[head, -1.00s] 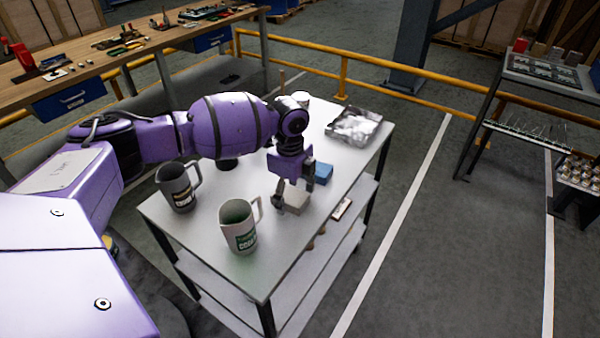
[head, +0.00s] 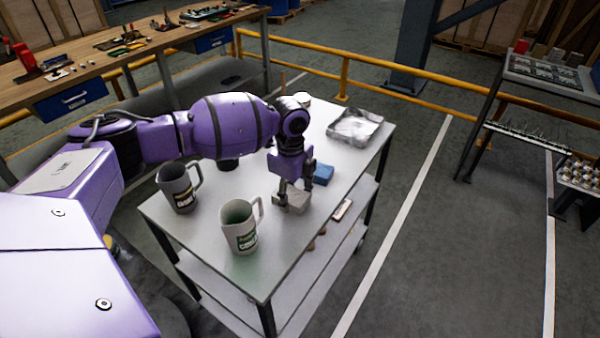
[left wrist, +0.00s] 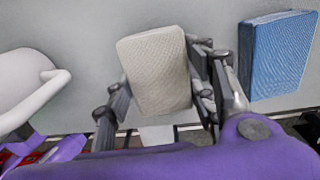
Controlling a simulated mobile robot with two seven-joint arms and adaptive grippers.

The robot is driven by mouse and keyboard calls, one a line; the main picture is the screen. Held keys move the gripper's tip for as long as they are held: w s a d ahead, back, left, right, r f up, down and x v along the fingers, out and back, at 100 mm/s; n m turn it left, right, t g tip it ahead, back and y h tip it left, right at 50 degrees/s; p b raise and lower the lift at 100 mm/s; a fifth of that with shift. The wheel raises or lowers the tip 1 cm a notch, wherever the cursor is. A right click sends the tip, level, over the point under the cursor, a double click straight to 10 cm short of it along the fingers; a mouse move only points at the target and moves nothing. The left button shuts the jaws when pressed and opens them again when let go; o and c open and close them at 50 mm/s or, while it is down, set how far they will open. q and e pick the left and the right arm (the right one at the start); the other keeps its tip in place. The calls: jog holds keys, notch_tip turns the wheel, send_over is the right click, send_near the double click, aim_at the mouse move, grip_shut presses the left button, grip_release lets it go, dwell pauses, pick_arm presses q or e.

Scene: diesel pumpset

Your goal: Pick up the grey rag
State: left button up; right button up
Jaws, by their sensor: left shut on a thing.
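The grey rag (head: 297,201) is a small folded block on the white trolley top (head: 215,255), near its right edge. In the left wrist view the rag (left wrist: 156,70) looks pale grey-beige with a woven texture. My left gripper (head: 293,203) points down over it and is shut on it, with a finger on either side. In the left wrist view the left gripper (left wrist: 160,98) has its fingers along both sides of the rag. The rag appears to be at the height of the trolley top; I cannot tell if it touches. My right gripper is not in view.
A blue folded cloth (head: 323,174) lies just behind the rag. A light mug (head: 239,228) stands to the front left, a dark mug (head: 178,187) farther left. A metal tray (head: 355,126) is at the back.

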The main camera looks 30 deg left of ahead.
aim_at(293, 196)
pick_arm(q)
jog(key=r, duration=0.3)
jog(key=shift+s+d+r, duration=0.2)
jog(key=shift+d+r, duration=0.05)
jog(key=s+d+r, duration=0.2)
jog(key=r, duration=0.1)
jog(key=s+d+r, duration=0.1)
jog(key=r, duration=0.1)
jog(key=shift+d+r+p, duration=0.15)
jog(key=shift+r+p, duration=0.1)
jog(key=shift+p, duration=0.15)
jog(key=s+d+r, duration=0.3)
jog(key=s+d, duration=0.3)
jog(key=shift+d+r, duration=0.2)
jog(key=shift+r, duration=0.1)
jog(key=shift+s, duration=0.1)
